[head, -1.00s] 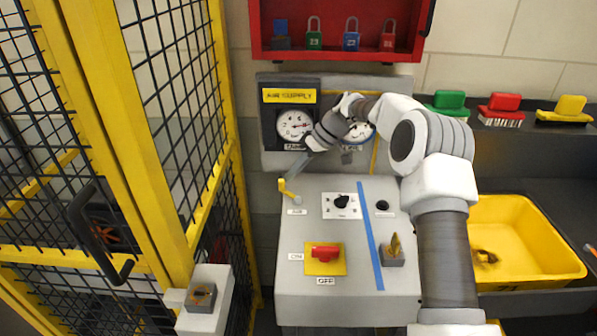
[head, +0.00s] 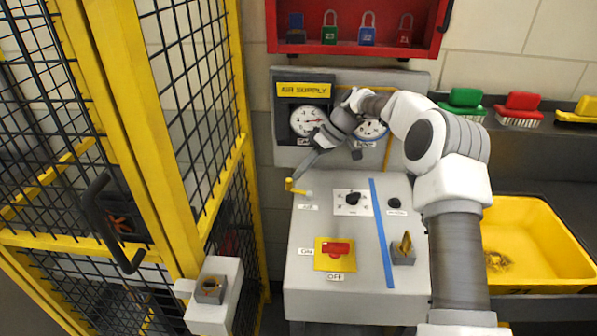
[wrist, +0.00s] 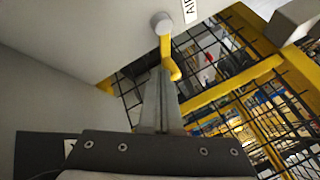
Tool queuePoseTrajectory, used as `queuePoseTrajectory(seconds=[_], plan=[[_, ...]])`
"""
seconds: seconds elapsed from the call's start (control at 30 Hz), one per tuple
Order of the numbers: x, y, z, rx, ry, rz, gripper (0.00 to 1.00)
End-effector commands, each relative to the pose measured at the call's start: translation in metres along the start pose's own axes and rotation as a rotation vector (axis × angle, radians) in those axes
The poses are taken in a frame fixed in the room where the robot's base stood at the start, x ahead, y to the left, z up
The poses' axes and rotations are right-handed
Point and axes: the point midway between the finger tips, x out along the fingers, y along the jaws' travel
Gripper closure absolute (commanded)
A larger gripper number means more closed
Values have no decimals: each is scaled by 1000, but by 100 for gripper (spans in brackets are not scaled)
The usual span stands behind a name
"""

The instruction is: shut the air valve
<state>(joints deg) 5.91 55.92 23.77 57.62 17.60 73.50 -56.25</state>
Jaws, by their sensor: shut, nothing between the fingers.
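The air valve (head: 298,190) is a yellow lever on a pale hub at the upper left of the grey console. In the wrist view the lever (wrist: 170,60) hangs from its round grey hub (wrist: 162,22), with a bent yellow end. My gripper (head: 295,179) reaches down from the gauge panel to the lever's outer end. Its fingers (wrist: 159,72) are shut and empty, right beside the lever. I cannot tell for certain whether they touch it.
The console (head: 300,270) also carries a red switch (head: 336,248), a black knob (head: 353,199) and a blue strip (head: 380,240). Gauges (head: 308,120) sit behind my arm. A yellow mesh fence (head: 160,150) stands close on the left. A yellow tub (head: 540,235) is at the right.

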Motion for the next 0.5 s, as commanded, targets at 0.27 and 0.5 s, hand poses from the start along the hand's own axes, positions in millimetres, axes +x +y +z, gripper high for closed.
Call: queuePoseTrajectory(seconds=[0.27,0.5], plan=[[-2,-2,4,0,0,0,100],[-6,-1,4,0,1,1,100]])
